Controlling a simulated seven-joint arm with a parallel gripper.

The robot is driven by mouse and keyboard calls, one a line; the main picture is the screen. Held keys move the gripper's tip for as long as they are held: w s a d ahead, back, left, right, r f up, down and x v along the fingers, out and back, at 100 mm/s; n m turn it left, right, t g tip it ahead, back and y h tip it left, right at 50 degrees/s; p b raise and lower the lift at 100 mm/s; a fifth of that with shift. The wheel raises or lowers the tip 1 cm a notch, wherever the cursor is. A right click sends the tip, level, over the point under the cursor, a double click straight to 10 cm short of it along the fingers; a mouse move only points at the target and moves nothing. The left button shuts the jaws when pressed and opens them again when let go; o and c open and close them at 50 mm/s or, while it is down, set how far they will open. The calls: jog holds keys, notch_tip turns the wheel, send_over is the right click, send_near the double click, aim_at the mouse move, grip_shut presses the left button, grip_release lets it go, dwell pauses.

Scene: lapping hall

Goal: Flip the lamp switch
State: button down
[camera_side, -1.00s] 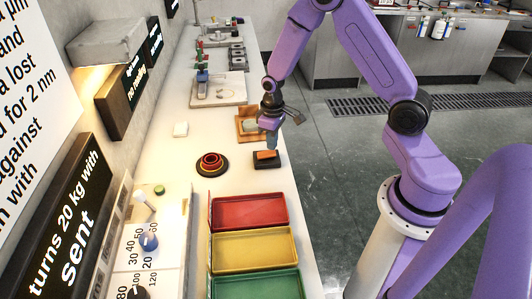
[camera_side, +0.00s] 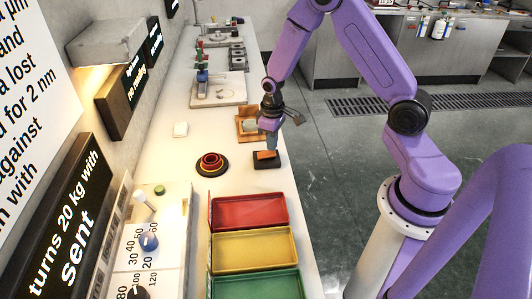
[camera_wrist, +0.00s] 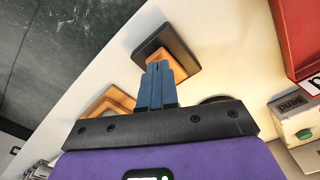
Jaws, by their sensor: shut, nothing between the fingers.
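The lamp switch appears to be a dark block (camera_side: 270,164) with an orange rocker (camera_side: 265,154), lying on the white bench near its right edge. In the wrist view the dark base (camera_wrist: 181,43) and part of the orange rocker (camera_wrist: 158,55) show just beyond my fingertips. My gripper (camera_side: 271,149) points down at the switch, with its blue-grey fingers shut and empty. The fingertips (camera_wrist: 158,66) overlap the rocker in the wrist view and cover part of it. I cannot tell whether they touch it.
Red (camera_side: 249,211), yellow (camera_side: 254,250) and green (camera_side: 255,285) trays stand in front of the switch. Round stacked rings (camera_side: 211,163) lie to its left. A wooden tray (camera_side: 245,127) is just behind.

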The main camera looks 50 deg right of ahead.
aim_at(271, 153)
jog(key=shift+f, duration=0.8)
dwell(0.4)
jog(key=shift+r, duration=3.5)
jog(key=s+a+r+n, duration=0.5)
jog(key=s+a+r, duration=0.4)
jog(key=s+a, duration=0.25)
jog(key=s+r+n, duration=0.4)
jog(key=s, duration=1.1)
jog(key=shift+a+r+n, duration=0.15)
jog(key=shift+r+n, duration=0.05)
jog(key=shift+n, duration=0.1)
